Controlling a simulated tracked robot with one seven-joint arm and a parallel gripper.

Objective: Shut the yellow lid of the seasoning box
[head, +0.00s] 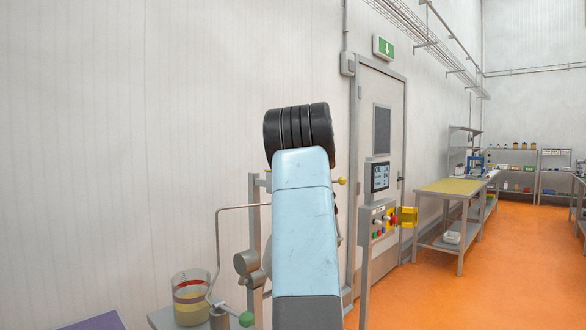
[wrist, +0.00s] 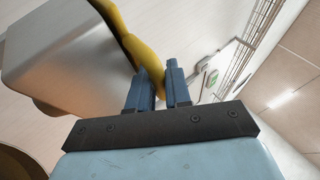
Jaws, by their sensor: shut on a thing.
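The seasoning box (wrist: 72,55) is a pale grey box, tilted in the picture at the upper left of the wrist view. Its yellow lid (wrist: 134,42) runs along the box's right side as a narrow curved strip, down to my fingers. My gripper (wrist: 159,80) has two blue fingers, with yellow between them; it is shut on the lid. How far the lid stands open cannot be told. In the head view my arm fills the middle, and neither my fingers nor the box can be made out.
In the head view a glass beaker (head: 190,298) with layered contents stands at the lower left, next to a bent rod with a green knob (head: 246,319). A control panel (head: 380,215) stands right of my arm. Orange floor (head: 490,270) is free at the right.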

